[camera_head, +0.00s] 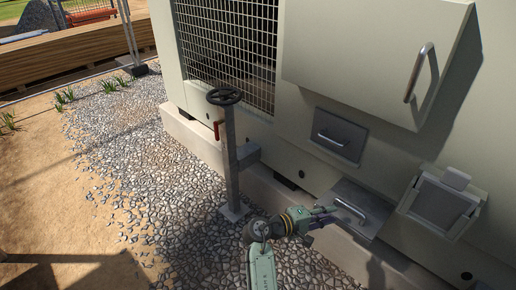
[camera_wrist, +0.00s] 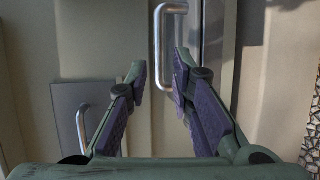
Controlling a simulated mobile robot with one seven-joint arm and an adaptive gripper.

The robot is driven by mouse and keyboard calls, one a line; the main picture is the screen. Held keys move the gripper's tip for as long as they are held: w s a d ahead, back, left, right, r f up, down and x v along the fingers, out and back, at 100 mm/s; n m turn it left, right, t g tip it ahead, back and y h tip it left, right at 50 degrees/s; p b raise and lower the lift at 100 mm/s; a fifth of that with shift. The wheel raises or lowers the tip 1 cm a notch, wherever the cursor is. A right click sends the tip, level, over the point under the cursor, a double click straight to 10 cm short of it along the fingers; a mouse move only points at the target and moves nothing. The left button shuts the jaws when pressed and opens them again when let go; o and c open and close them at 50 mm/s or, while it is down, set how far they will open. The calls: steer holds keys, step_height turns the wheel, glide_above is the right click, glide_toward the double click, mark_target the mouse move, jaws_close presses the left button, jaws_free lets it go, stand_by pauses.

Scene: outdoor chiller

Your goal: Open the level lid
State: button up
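A grey lid (camera_head: 361,220) with a metal bar handle (camera_head: 349,209) sticks out low on the pale chiller cabinet and looks roughly level; I take it as the level lid. My gripper (camera_head: 327,215) is just left of this handle in the head view. A bar handle (camera_wrist: 181,9) stands ahead of the fingertips, beside a grey panel. I cannot tell whether any finger touches it. The lid looks shut.
A small grey panel (camera_head: 327,146) with its own handle is above the lid. A large door (camera_head: 350,55) with a bar handle is higher up. A grey framed box (camera_head: 438,205) is at right. A valve post (camera_head: 231,160) with a handwheel stands at left on gravel (camera_head: 150,180).

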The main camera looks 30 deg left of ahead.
steer(key=a+r+t+y, duration=0.2)
steer(key=a+r+y, duration=0.3)
steer(key=a+r, duration=0.3)
steer(key=w+a+r+n+t+y, duration=0.1)
steer(key=a+r+t+y, duration=0.2)
steer(key=a, duration=1.3)
step_height(320, 180, up, 6)
steer(key=y, duration=0.3)
steer(key=shift+r+t+y, duration=0.15)
steer(key=shift+t+y, duration=0.15)
